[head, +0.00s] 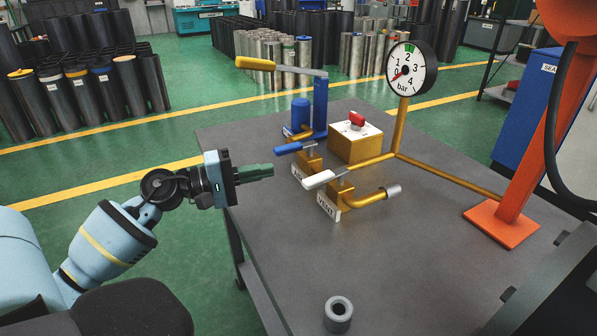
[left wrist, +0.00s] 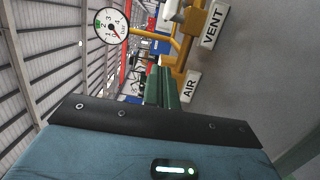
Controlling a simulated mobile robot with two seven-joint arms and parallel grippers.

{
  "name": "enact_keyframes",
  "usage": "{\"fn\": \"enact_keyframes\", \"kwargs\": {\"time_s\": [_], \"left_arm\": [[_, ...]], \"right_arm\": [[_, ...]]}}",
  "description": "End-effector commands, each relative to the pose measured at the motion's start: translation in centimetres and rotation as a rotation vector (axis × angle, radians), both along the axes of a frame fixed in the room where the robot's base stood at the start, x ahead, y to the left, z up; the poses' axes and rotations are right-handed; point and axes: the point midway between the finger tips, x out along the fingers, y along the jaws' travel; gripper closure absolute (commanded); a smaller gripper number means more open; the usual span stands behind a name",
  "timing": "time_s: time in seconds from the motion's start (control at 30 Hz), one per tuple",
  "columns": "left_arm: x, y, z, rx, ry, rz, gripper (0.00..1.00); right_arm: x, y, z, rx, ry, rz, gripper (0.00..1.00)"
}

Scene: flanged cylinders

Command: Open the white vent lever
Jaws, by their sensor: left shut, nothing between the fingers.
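The white vent lever (head: 325,178) sits on a brass valve above the VENT label (head: 328,206), its white handle pointing left toward my gripper. In the left wrist view the VENT label (left wrist: 212,24) shows at the upper right, with part of a white handle (left wrist: 170,10) at the top. My left gripper (head: 272,170) has green fingers, is shut and empty, and is left of the white lever, apart from it. Its fingers also show in the left wrist view (left wrist: 161,86). The blue lever (head: 289,148) is just behind the white one. My right gripper is not in view.
A gauge (head: 411,76) stands on brass pipes behind the valves. A yellow box with a red knob (head: 356,119) and a blue pump with a yellow-gripped handle (head: 257,64) are near. A grey ring (head: 338,310) stands at the table's front. The grey table (head: 400,260) is mostly clear in front.

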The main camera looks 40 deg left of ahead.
Motion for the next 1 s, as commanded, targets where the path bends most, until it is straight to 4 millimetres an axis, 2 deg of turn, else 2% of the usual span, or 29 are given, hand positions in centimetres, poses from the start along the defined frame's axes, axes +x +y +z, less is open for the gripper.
{"fn": "enact_keyframes", "kwargs": {"time_s": [0.03, 0.43, 0.7, 1.0], "left_arm": [[0.7, -0.4, 0.5, 0.000, -0.004, -0.001, 1.00], [5.5, -3.2, 0.4, -0.003, -0.004, 0.001, 1.00], [4.5, -6.1, 0.4, -0.002, -0.002, -0.001, 1.00], [4.1, -7.1, 0.0, -0.001, 0.001, 0.000, 1.00]], "right_arm": [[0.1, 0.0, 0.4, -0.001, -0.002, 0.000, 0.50], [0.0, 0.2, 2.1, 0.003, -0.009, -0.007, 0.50], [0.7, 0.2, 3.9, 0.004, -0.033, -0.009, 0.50], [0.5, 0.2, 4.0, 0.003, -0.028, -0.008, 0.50]]}}
